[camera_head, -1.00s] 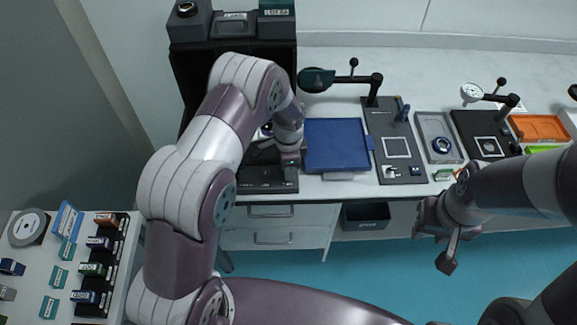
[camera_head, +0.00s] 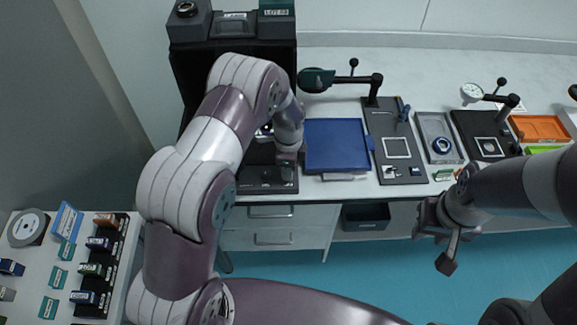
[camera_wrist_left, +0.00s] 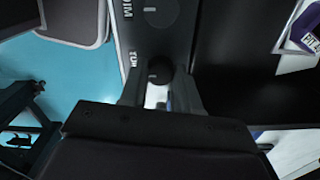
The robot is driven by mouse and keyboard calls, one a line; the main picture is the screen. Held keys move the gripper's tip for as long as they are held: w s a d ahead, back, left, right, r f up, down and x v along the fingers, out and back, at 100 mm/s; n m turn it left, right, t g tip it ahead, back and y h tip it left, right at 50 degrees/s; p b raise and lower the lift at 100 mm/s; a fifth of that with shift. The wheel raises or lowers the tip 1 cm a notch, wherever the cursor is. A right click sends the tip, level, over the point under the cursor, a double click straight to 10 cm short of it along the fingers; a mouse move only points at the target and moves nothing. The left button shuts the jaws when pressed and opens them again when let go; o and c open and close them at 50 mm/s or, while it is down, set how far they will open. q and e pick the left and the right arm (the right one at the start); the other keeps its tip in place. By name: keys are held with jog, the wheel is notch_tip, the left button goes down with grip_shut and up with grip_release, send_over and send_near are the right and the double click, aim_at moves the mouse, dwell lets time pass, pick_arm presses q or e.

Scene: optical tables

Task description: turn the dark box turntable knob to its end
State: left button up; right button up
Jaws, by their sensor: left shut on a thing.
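The dark box (camera_head: 186,82) stands at the back left of the table, its front open, with a low control ledge (camera_head: 250,186) at its foot. In the left wrist view the turntable knob (camera_wrist_left: 160,70) is small, round and black, beside a label partly reading "TUR". My left gripper (camera_wrist_left: 160,88) is shut on this knob, one finger on either side. In the head view my left gripper (camera_head: 287,164) points down at the ledge's right end; its fingertips are hard to make out. My right gripper (camera_head: 443,245) hangs in front of the table, away from the box; its fingers are unclear.
Another knob (camera_wrist_left: 160,12), labelled "DIM", sits farther along the ledge. A blue tray (camera_head: 336,145) lies close to the right of my left wrist. Dark fixture plates (camera_head: 396,165) stand farther right. A side table (camera_head: 36,290) with small boxes is at the lower left.

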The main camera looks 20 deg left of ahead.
pick_arm(q)
jog(key=o, duration=1.1)
jog(key=shift+r, duration=0.1)
jog(key=shift+c, duration=0.2)
